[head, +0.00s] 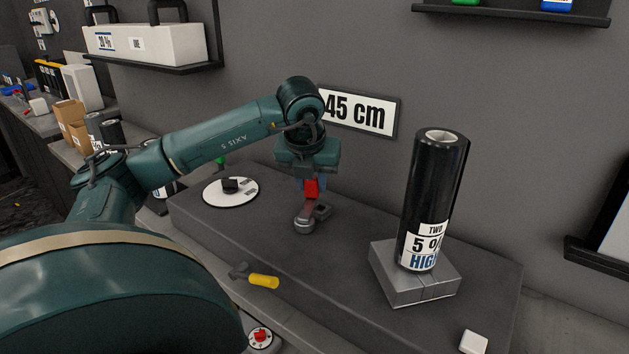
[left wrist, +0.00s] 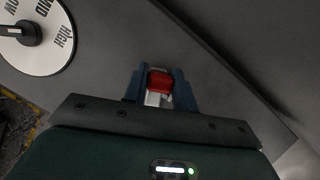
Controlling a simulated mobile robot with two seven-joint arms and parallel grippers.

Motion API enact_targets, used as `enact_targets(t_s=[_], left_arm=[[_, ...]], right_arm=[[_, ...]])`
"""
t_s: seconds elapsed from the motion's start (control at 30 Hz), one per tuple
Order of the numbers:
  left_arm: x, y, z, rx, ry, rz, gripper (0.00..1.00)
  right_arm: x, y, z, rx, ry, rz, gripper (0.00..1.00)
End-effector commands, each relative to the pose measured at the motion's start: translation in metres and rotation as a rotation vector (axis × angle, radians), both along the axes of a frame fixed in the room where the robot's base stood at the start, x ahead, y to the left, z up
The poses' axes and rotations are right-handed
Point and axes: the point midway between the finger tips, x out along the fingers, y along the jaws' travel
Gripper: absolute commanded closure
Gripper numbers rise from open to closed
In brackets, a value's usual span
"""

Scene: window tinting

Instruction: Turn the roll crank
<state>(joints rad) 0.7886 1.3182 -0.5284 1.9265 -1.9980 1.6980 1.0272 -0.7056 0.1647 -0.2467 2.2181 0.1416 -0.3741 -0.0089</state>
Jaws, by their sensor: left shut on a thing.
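The crank has a red handle (head: 312,188) and a grey metal arm and hub (head: 305,222) on the dark bench top. My left gripper (head: 312,182) comes down from above and is shut on the red handle. In the left wrist view the red handle (left wrist: 159,82) sits between the two blue fingers of my left gripper (left wrist: 160,88). A black film roll (head: 432,195) with a "5 %" label stands upright on a grey metal block (head: 412,290) to the right. My right gripper is not in view.
A white dial (head: 230,192) with a black knob lies left of the crank and also shows in the left wrist view (left wrist: 50,58). A yellow-handled tool (head: 262,281) lies at the front edge. A white block (head: 473,342) sits front right. A "45 cm" sign (head: 360,113) hangs behind.

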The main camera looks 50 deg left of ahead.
Motion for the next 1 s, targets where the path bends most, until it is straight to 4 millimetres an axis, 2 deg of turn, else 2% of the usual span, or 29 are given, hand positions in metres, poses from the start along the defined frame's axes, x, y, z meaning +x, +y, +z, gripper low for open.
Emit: enact_targets(t_s=[0.47,0.5,0.77,1.0], left_arm=[[-0.0002,0.0015,0.0013,0.001,-0.003,0.019,1.0],[-0.0002,0.0015,0.0013,0.001,-0.003,0.019,0.72],[-0.0004,0.0012,0.0007,0.001,-0.002,0.017,0.51],[-0.0007,0.0009,0.0012,0.0,-0.001,0.017,0.51]], right_arm=[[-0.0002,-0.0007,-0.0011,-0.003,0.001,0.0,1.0],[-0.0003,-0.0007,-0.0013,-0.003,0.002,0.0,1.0],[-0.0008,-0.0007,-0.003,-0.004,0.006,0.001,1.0],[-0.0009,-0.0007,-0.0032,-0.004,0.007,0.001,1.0]])
